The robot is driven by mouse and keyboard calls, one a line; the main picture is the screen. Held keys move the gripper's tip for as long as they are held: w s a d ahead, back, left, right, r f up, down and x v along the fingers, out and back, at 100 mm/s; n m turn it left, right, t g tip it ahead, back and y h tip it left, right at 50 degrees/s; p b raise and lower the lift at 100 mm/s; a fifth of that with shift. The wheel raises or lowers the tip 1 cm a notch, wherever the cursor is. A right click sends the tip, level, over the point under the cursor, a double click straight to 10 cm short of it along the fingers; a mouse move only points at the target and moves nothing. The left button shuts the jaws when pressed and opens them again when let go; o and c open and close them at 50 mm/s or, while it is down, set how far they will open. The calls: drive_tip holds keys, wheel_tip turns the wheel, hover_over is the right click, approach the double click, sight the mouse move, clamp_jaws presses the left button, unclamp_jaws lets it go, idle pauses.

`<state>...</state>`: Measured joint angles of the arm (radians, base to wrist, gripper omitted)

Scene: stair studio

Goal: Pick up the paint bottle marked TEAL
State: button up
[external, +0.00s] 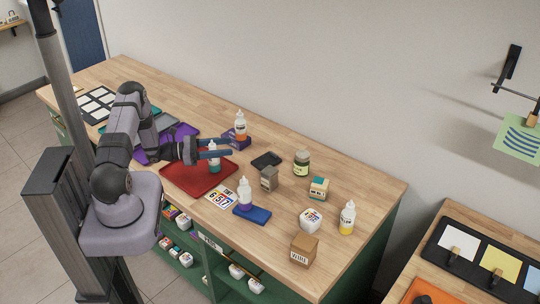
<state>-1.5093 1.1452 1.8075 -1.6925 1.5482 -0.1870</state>
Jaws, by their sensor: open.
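A white paint bottle with a teal lower part (214,167) stands upright on the red tray (188,184). Its label is too small to read. My gripper (216,149) is open and level at the bottle, with one finger on its far side and one across its near side. The near finger hides part of the bottle's middle. I cannot tell whether either finger touches it.
An orange-marked bottle (240,126) stands on a purple block behind. A purple-marked bottle (244,194) stands on a blue block (252,214). A yellow-marked bottle (347,218), a green jar (301,163) and small boxes stand to the right.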

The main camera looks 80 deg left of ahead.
clamp_jaws()
idle(0.4)
wheel_tip(320, 180, up, 10)
drive_tip(key=b, duration=0.2)
idle(0.7)
